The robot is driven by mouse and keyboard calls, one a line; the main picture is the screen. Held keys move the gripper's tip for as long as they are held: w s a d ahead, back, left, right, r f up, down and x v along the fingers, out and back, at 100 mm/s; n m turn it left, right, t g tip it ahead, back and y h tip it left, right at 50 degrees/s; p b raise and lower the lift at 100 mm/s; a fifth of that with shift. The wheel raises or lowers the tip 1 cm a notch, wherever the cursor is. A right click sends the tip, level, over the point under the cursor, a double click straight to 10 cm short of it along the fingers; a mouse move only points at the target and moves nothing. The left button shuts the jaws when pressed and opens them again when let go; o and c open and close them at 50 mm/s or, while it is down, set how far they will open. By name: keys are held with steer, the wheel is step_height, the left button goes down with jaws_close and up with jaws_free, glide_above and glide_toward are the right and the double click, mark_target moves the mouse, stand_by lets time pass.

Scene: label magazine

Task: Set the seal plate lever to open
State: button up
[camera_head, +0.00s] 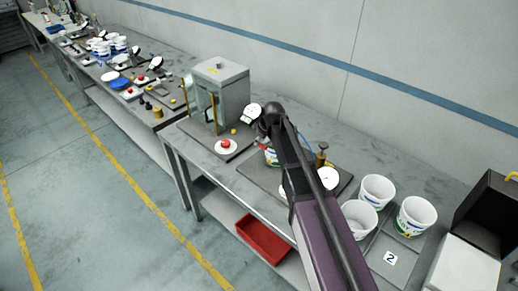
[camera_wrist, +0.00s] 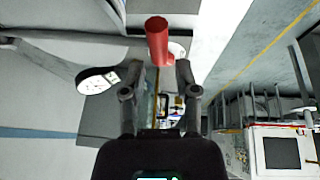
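A red cylindrical grip (camera_wrist: 157,40), which looks like the lever's handle, is in the upper middle of the wrist view. My gripper (camera_wrist: 160,66) is open, with its two fingers apart and the near end of the red grip in line with the gap between the tips. I cannot tell whether the fingers are around the grip or just short of it. In the head view a small red piece (camera_head: 262,143) shows beside my arm's far end. My arm hides most of the lever's surroundings and the gripper there. The seal plate itself is not clearly visible.
A grey glass-fronted cabinet (camera_head: 221,92) and a red button (camera_head: 225,143) stand left of my arm. A round gauge (camera_wrist: 98,82) is left of the fingers in the wrist view. White tubs (camera_head: 377,190) stand on the right of the bench. A red bin (camera_head: 262,240) is below.

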steer(key=shift+b+x, duration=1.35)
steer(key=shift+x, duration=0.45)
steer(key=shift+d, duration=0.1)
jaws_close()
